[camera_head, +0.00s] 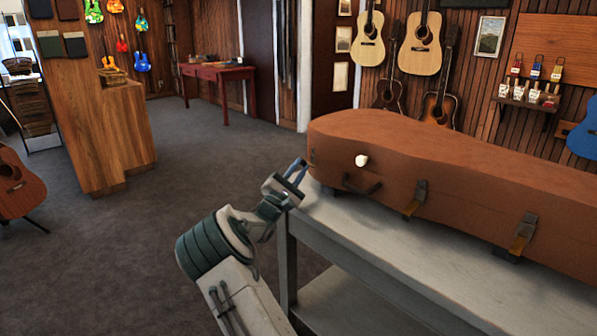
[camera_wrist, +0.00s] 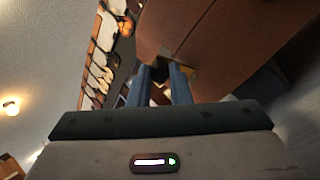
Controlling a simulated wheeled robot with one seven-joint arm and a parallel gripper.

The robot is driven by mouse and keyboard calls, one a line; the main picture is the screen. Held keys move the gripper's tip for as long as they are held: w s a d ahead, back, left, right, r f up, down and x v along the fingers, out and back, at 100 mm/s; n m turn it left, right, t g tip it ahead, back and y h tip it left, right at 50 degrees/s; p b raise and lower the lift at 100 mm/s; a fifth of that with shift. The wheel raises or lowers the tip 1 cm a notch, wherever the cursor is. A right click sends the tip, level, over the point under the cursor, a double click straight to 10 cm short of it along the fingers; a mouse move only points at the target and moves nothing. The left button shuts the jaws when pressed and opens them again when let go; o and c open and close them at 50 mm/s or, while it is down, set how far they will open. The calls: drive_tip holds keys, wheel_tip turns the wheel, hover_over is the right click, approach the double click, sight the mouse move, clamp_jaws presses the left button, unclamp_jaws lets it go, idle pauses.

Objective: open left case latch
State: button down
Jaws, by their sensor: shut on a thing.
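A brown instrument case (camera_head: 450,165) lies closed on a pale grey table. Two metal latches show on its front side, a middle one (camera_head: 415,198) and a right one (camera_head: 521,236). A dark handle (camera_head: 362,186) is left of them. My gripper (camera_head: 300,167) is at the case's left end, its blue fingers pointing up at it. In the wrist view the two fingers (camera_wrist: 162,76) reach the brown case (camera_wrist: 205,40) and are shut on a small dark part at its edge, which looks like the left latch. The fingers mostly hide that part.
The grey table (camera_head: 375,228) has a lower shelf and its left edge is close to my arm. A white round spot (camera_head: 361,160) is on the case. Guitars (camera_head: 420,45) hang on the back wall.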

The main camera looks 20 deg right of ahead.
drive_tip(key=c, duration=1.3)
unclamp_jaws()
drive_tip(key=v, duration=1.4)
drive_tip(key=shift+a+r, duration=0.1)
drive_tip(key=shift+r, duration=0.05)
